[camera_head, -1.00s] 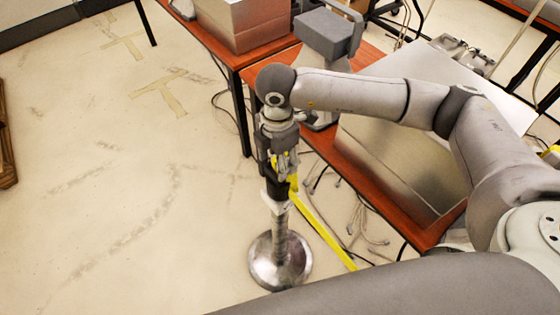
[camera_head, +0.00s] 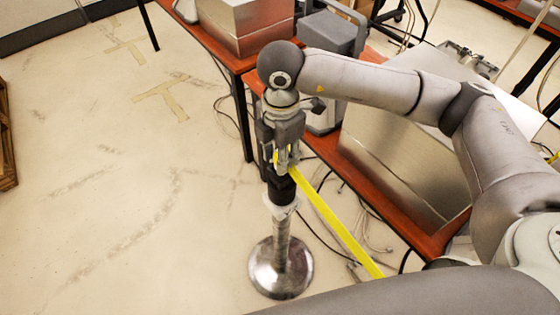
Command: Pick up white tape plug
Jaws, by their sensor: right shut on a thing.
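My right gripper (camera_head: 284,162) points down just above the black top of a stanchion post. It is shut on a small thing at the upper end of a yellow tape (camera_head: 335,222). The fingers mostly hide this held part, and I cannot make out a white plug in them. The tape runs taut from the fingers down to the lower right. The post (camera_head: 281,240) stands upright with a black head (camera_head: 281,188), a white collar (camera_head: 283,208) and a round metal base (camera_head: 280,268). My left gripper is out of view.
An orange-brown table (camera_head: 375,195) stands right of the post, with a metal box (camera_head: 405,165) and a grey device (camera_head: 325,55) on it. Loose cables (camera_head: 370,225) lie on the floor under it.

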